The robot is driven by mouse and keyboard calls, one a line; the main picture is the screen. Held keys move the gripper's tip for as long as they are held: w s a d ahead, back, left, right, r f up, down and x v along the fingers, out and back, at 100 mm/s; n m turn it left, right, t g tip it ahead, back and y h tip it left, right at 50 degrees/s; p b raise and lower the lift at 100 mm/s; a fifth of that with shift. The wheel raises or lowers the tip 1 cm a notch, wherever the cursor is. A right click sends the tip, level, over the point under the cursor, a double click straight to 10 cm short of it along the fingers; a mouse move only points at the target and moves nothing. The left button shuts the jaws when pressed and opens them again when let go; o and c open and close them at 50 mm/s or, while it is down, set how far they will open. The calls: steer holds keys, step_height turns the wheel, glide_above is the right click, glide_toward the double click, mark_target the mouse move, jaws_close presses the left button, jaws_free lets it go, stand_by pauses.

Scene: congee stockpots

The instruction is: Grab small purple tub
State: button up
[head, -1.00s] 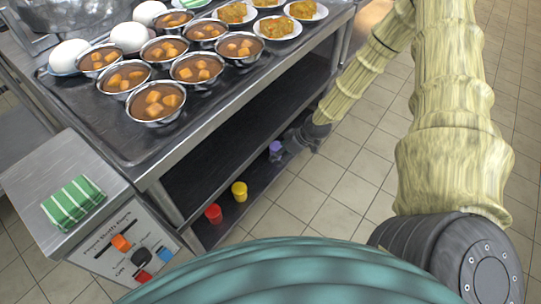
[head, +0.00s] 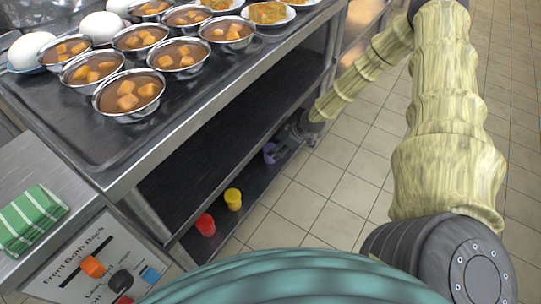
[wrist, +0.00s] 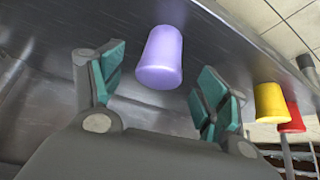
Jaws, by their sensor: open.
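The small purple tub (wrist: 160,58) stands on a metal shelf in the wrist view, between and just beyond the two fingers of my gripper (wrist: 157,95). The fingers have teal pads and are spread apart, with nothing between them in their grip. In the head view the purple tub (head: 269,153) shows on the bottom shelf, partly hidden by my gripper (head: 280,148), which reaches in from the right.
A yellow tub (head: 233,199) and a red tub (head: 205,225) stand on the same bottom shelf (head: 255,188), nearer the front. A dark middle shelf (head: 215,145) lies above. Open tiled floor lies to the right.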

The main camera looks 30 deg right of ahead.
steer(key=shift+b+x, duration=1.35)
steer(key=shift+x, duration=2)
steer(key=shift+a+r, duration=0.1)
steer(key=c, duration=1.1)
steer(key=shift+r, duration=0.1)
steer(key=shift+c, duration=0.2)
